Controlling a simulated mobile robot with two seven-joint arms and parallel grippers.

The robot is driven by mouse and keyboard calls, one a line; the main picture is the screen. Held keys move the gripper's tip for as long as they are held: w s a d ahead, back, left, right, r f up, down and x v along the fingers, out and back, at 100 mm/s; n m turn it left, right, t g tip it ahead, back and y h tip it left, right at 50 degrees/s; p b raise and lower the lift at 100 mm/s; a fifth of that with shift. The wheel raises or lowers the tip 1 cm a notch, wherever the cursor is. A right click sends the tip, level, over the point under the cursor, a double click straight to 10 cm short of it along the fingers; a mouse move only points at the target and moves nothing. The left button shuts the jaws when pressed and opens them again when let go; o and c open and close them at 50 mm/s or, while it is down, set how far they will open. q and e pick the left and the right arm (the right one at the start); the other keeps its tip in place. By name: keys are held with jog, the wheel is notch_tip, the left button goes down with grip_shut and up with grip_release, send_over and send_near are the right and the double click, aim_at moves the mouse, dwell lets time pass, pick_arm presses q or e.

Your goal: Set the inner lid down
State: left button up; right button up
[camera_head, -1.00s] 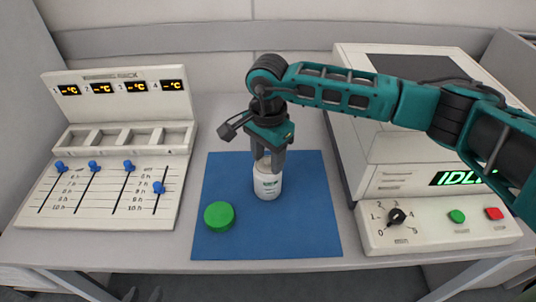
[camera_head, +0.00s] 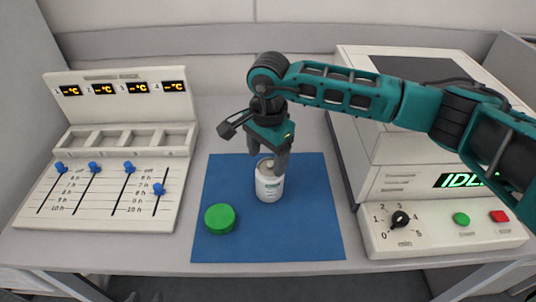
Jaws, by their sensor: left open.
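A white jar (camera_head: 269,188) stands upright on the blue mat (camera_head: 300,235). My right gripper (camera_head: 268,166) is just above its mouth, with the fingers apart on either side of the jar's top. A small brownish shape shows at the mouth between the fingers. It may be the inner lid, but it is too small and partly covered to tell. A green screw cap (camera_head: 220,218) lies on the mat, left of the jar. My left gripper (camera_head: 142,297) barely shows as dark tips at the bottom edge, and it is open and away from the mat.
A white panel with blue sliders (camera_head: 110,195) and four-slot rack stands at the left. A white machine reading IDLE (camera_head: 455,180), with a dial and two buttons, stands at the right. The mat's front and right parts are clear.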

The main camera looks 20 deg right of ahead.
aim_at(270, 163)
jog(key=shift+s+d+f, duration=0.1)
jog(key=shift+s+f, duration=0.15)
jog(key=shift+f, duration=0.25)
jog(key=shift+s+d+f, duration=0.1)
jog(key=shift+s+f, duration=0.15)
jog(key=shift+f, duration=0.2)
jog(key=shift+r+p, duration=0.5)
jog(key=shift+p, duration=0.1)
notch_tip(270, 163, up, 13)
jog(key=shift+w+f, duration=0.2)
